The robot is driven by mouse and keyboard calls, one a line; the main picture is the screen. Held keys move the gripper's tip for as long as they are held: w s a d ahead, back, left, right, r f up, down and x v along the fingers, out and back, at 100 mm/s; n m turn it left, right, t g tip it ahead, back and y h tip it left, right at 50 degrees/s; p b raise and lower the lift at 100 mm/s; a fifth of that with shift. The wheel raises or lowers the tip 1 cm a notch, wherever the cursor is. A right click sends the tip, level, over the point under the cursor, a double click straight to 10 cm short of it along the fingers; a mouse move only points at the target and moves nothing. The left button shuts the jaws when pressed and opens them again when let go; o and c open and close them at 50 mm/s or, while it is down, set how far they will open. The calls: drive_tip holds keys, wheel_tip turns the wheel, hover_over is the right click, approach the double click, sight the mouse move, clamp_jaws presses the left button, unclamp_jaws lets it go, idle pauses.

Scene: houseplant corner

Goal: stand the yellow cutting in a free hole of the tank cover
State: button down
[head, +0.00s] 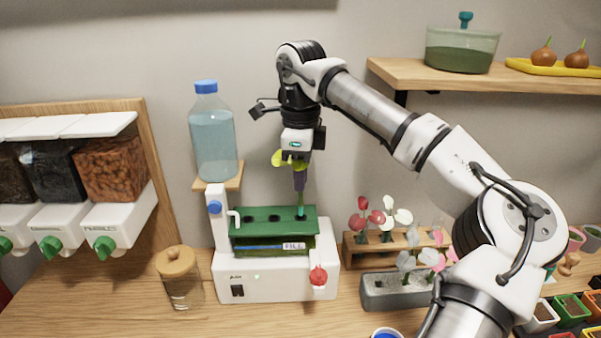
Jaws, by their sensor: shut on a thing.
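The yellow cutting (279,160) shows yellow-green leaves beside my gripper and a thin green stem below it. My gripper (299,181) is shut on the cutting and points down above the right end of the tank cover. The green tank cover (263,226) lies on the tank, with dark holes at its left and middle. The stem runs down to a teal piece at the right end of the cover. I cannot tell whether the stem's tip is inside a hole there.
A water bottle (212,140) stands on a small shelf left of the cover. The white tank base (275,284) has a red knob. A wooden rack (358,250) with flowers and a grey planter (385,293) stand to the right. A corked jar (180,280) stands at left.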

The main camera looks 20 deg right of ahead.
drive_tip(key=b, duration=0.2)
hover_over(301, 215)
drive_tip(key=shift+w+f, duration=0.15)
drive_tip(key=shift+f, duration=0.95)
drive_tip(key=shift+w+f, duration=0.1)
drive_tip(key=shift+f, duration=1)
drive_tip(key=c, duration=0.9)
unclamp_jaws()
drive_tip(key=shift+c, duration=0.2)
drive_tip(key=shift+r, duration=0.15)
drive_tip(key=shift+r+p, duration=2.75)
drive_tip(key=shift+r, duration=0.7)
drive_tip(key=shift+f, duration=0.1)
